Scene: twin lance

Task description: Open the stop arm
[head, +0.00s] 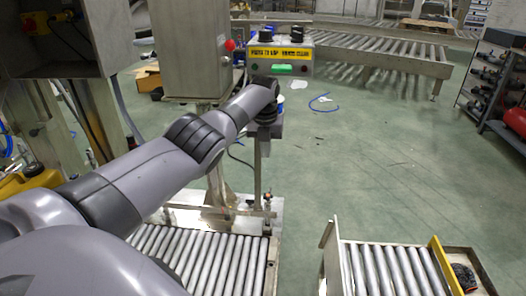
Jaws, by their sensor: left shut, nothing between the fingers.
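My left arm reaches in from the left across the picture. Its gripper (263,148) hangs down in front of the control box and above the far end of the left roller conveyor. It looks shut and empty; its fingertips are small and partly hidden. A thin upright post with a small red-topped fitting (268,197) stands below it at the conveyor's end. I cannot tell for sure which part is the stop arm. A yellow bar (441,266) lies along the right side of the right roller conveyor. My right gripper is not in view.
The control box (281,57) has yellow labels, black knobs and a green button; a red knob (230,45) is beside it. The left conveyor (205,256) and right conveyor (392,272) have a floor gap between them. Green floor (390,160) beyond is mostly open.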

